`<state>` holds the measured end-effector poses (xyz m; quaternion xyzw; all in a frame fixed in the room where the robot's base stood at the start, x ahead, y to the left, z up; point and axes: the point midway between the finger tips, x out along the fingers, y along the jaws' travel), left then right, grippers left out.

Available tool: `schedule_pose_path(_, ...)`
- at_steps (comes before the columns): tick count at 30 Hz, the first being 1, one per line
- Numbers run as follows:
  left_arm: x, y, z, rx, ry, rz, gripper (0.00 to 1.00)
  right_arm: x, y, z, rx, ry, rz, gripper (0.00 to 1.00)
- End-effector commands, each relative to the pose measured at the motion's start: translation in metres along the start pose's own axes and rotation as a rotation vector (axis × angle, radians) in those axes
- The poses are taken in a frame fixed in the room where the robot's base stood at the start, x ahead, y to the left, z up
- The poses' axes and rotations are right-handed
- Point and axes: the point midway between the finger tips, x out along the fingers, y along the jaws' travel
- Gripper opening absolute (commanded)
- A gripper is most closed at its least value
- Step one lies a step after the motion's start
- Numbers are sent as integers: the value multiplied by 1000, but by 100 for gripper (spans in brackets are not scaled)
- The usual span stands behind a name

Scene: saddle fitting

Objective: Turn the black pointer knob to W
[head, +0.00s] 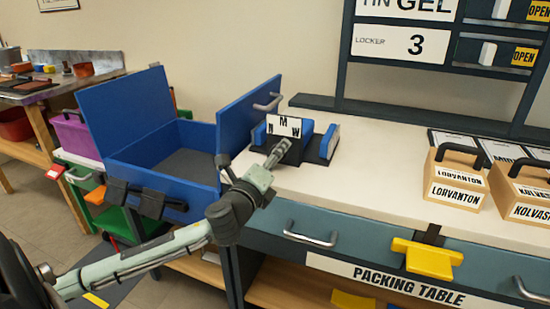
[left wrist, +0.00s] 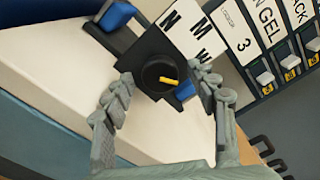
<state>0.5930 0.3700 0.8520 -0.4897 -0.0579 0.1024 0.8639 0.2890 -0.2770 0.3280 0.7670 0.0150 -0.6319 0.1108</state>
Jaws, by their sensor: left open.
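The black pointer knob (left wrist: 150,74) sits on a dark block on the packing table, with a yellow pointer mark (left wrist: 169,81) on its lower right side in the left wrist view. A white plate (head: 283,125) behind it carries the letters N, M and W; W (left wrist: 206,56) is to the upper right of the knob in the wrist view. My left gripper (head: 279,152) is open in front of the knob and hides it in the head view. In the wrist view its fingers (left wrist: 163,77) stand apart on either side of the knob; contact is not visible. My right gripper is not in view.
A blue box (head: 150,155) with raised panels stands left of the knob fixture. Labelled wooden boxes (head: 457,180) stand on the right of the white tabletop (head: 370,180). A yellow bracket (head: 427,258) projects from the table front. The tabletop between fixture and boxes is clear.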

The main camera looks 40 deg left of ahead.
Motion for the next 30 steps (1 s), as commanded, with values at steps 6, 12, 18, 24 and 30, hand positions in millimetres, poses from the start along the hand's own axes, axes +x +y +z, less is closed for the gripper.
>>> schedule_pose_path(6,-10,1,-1,-1,2,2,58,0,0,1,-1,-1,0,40)
schedule_pose_path(12,-47,2,-1,-2,4,4,58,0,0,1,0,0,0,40)
schedule_pose_path(18,-87,2,-1,-1,3,4,58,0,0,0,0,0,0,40)
schedule_pose_path(24,-113,1,0,-1,1,3,58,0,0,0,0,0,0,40)
schedule_pose_path(30,-120,0,0,0,0,0,58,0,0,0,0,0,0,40)
